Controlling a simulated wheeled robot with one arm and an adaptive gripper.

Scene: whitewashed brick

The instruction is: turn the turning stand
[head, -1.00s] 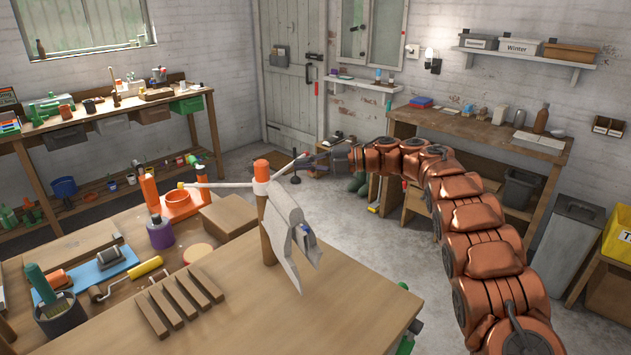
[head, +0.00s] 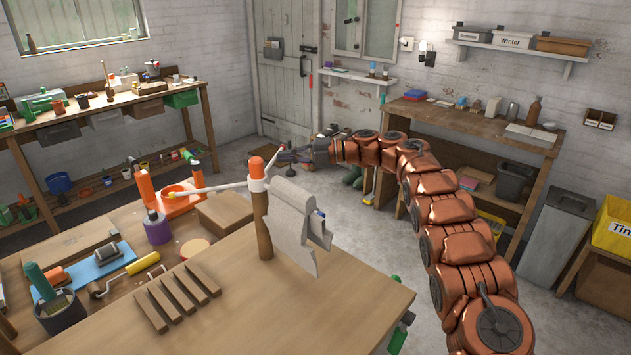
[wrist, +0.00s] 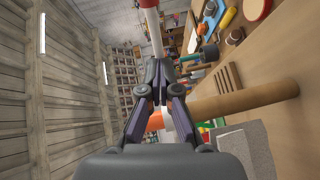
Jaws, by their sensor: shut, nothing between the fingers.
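The turning stand is a wooden post (head: 263,225) with an orange top and white collar on the wooden worktop. One white arm (head: 215,186) reaches left to a yellow tip. Another short arm points back towards my gripper. A grey cloth (head: 292,222) hangs at the post's right side. My gripper (head: 284,156) is shut and empty, just behind the post's top, beside the far arm. In the wrist view the shut fingers (wrist: 158,68) lie close to a white rod with a red end (wrist: 154,38). I cannot tell whether they touch it. The post (wrist: 235,103) shows there too.
On the worktop left of the post are slatted wooden strips (head: 178,297), a purple bottle (head: 157,228), a roller (head: 142,263) and a dark pot (head: 60,312). A bench (head: 118,105) stands at the back left. Open floor lies behind the worktop.

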